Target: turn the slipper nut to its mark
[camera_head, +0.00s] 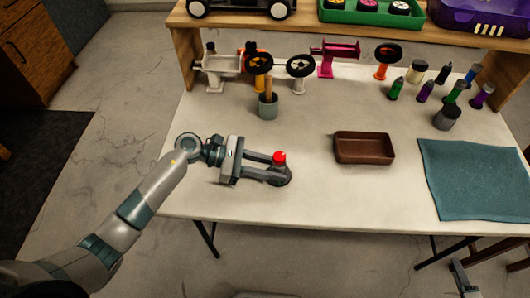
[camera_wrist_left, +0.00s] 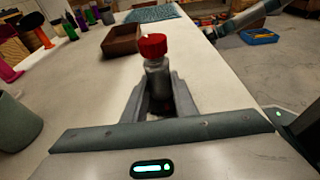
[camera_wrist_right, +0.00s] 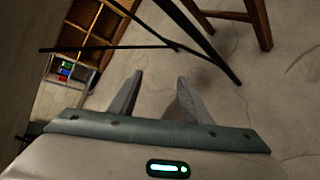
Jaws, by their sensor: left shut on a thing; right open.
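A red ribbed cap (camera_wrist_left: 152,45), which I take for the slipper nut, tops an upright grey cylinder (camera_wrist_left: 158,78). In the head view the red cap (camera_head: 279,158) stands above a dark round base near the table's front. My left gripper (camera_head: 277,172) is shut around the grey cylinder below the cap; its two fingers (camera_wrist_left: 160,100) flank it in the left wrist view. I cannot make out a mark clearly. My right gripper (camera_wrist_right: 153,95) is open and empty, off the table near the floor; it shows at the lower right of the head view (camera_head: 458,266).
A brown tray (camera_head: 364,148) lies right of the cap, and a teal mat (camera_head: 475,180) further right. A grey cup (camera_head: 268,106), wheel stands, a pink stand (camera_head: 326,66) and several bottles line the back under a wooden shelf (camera_head: 430,36). The front middle is clear.

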